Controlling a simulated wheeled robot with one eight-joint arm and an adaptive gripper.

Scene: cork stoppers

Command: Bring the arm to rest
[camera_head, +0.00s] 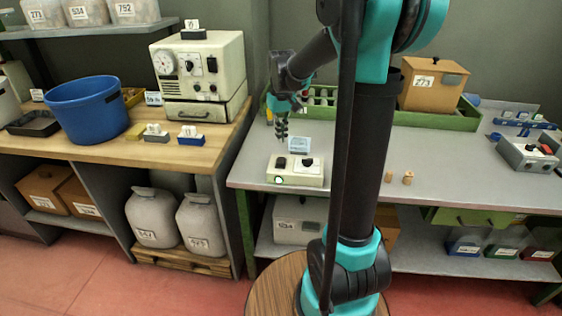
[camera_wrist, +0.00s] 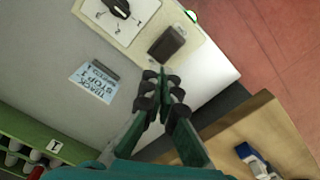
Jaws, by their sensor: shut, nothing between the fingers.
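My gripper (camera_head: 281,123) is shut and empty in the head view, hanging with its fingers pointing down above the back left part of the grey bench (camera_head: 345,165). In the wrist view my gripper's fingertips (camera_wrist: 162,75) meet. They are beside a pale control box (camera_wrist: 150,20) with a knob and a dark rocker switch. The control box also shows in the head view (camera_head: 295,180), below and slightly right of the gripper. The arm is bent, with its forearm reaching to the left.
A small blue sign (camera_head: 299,145) stands behind the control box. Two cork stoppers (camera_head: 408,178) stand on the bench right of my column. A green tray (camera_head: 440,122) with a brown box (camera_head: 433,84) lies along the back. A wooden bench (camera_head: 140,148) with a blue bucket (camera_head: 88,110) is at left.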

